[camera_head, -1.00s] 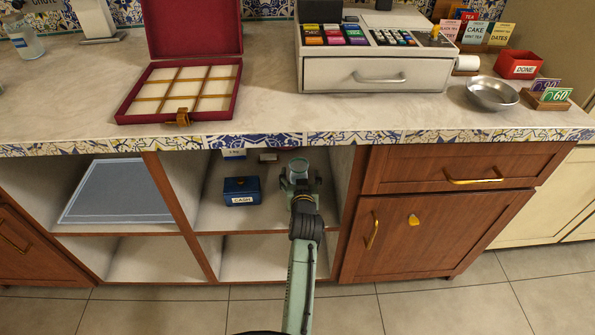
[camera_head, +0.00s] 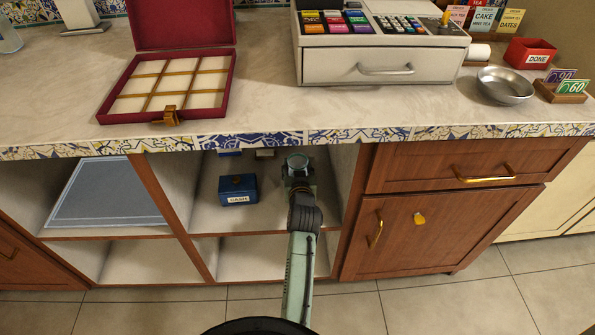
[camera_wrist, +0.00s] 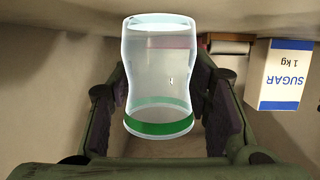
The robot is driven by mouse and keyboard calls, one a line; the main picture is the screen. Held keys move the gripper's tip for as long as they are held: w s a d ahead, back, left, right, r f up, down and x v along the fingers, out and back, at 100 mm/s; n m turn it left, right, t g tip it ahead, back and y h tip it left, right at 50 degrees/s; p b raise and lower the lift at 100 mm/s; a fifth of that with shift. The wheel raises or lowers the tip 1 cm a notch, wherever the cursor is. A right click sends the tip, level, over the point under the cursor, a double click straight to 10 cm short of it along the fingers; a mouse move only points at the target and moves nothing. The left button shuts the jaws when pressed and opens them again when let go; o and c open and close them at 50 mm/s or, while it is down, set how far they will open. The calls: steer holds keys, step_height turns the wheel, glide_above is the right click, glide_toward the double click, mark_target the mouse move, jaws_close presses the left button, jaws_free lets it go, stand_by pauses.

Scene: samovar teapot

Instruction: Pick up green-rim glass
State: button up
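The green-rim glass (camera_head: 297,162) is clear, with a slightly narrowed middle. It is in the upper right shelf compartment under the counter. In the wrist view, which shows the sugar label upside down, the glass (camera_wrist: 160,75) fills the middle, its green band low in the picture. My gripper (camera_head: 299,178) reaches into the compartment. Whether the glass base rests on the shelf is hidden.
A blue cash box (camera_head: 238,190) stands left of the glass in the same compartment. A sugar box (camera_wrist: 283,75) is close by in the wrist view. The shelf divider (camera_head: 165,210), cabinet wall (camera_head: 347,190) and tiled counter edge (camera_head: 250,141) bound the opening.

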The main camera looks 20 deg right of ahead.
steer(key=c, duration=0.6)
steer(key=shift+c, duration=0.2)
steer(key=shift+r, duration=0.15)
